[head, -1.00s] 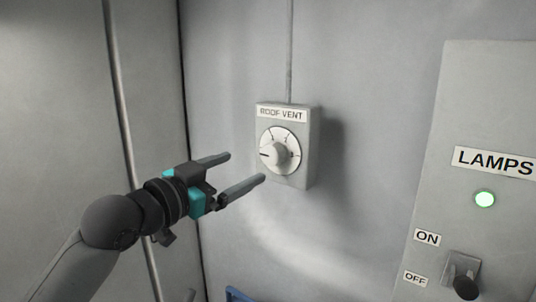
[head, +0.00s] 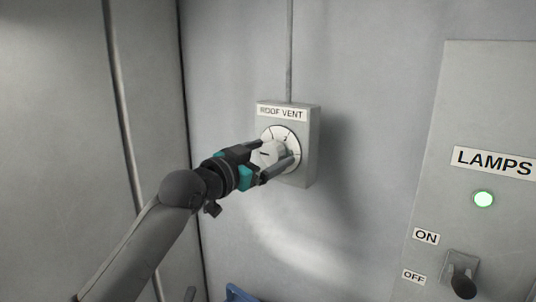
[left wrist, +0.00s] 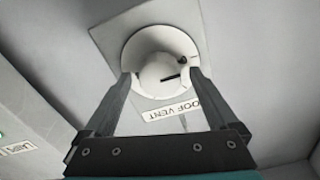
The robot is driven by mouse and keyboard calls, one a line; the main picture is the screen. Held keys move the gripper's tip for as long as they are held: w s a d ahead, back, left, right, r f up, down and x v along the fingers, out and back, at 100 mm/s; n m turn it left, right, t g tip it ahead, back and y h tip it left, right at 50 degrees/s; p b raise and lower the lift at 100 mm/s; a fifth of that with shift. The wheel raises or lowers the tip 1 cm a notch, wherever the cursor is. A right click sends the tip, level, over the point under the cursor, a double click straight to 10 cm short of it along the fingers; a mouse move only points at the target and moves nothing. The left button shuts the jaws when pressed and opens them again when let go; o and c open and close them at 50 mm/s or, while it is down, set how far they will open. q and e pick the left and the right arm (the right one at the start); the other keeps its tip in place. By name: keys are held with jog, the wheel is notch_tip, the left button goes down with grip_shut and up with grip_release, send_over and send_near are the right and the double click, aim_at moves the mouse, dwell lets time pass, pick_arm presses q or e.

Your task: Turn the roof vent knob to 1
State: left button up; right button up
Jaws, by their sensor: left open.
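The roof vent knob (head: 269,157) is a pale round knob on a white dial (head: 284,133) with dark marks. It sits on a grey box (head: 311,140) labelled ROOF VENT on the wall. The knob's dark pointer line faces left in the head view. My left gripper (head: 276,153) is open, with one finger on either side of the knob. The left wrist view, upside down, shows the knob (left wrist: 160,70) between the two fingertips; I cannot tell whether they touch it. The fingers hide part of the dial, and its numerals are not readable.
A vertical pipe (head: 122,120) runs at the left. A blue object (head: 238,293) shows at the bottom.

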pick_arm(q)
jog(key=c, duration=1.4)
jog(key=shift+o, duration=0.2)
jog(key=m+p, duration=0.4)
jog(key=m, duration=0.2)
jog(key=m+p, duration=0.3)
jog(key=m, duration=0.2)
jog(key=shift+s+f+m, duration=0.1)
jog(key=shift+m, duration=0.3)
